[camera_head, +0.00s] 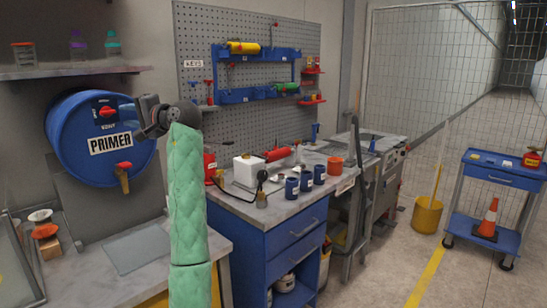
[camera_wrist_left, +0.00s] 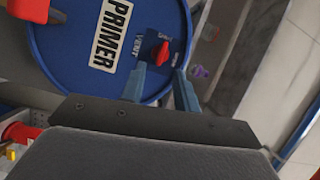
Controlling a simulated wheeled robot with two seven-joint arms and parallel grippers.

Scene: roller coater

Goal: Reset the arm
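My left arm, in a green padded cover, reaches up in front of the bench. My left gripper (camera_head: 127,110) is beside the front face of the blue primer drum (camera_head: 75,140). In the left wrist view its two fingers (camera_wrist_left: 160,72) are spread apart with nothing held between them. The red vent knob (camera_wrist_left: 160,53) lies just beyond the fingertips, and I cannot tell the exact gap. The knob also shows in the head view (camera_head: 106,111). The drum fills the upper part of the wrist view (camera_wrist_left: 90,84). My right gripper is in neither view.
A brass tap with a red handle (camera_head: 123,169) sits low on the drum. A shelf (camera_head: 75,72) with cups and bottles is above it. A blue workbench (camera_head: 290,235) with dark cans stands to the right. A blue cart (camera_head: 490,175) is at far right, with open floor before it.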

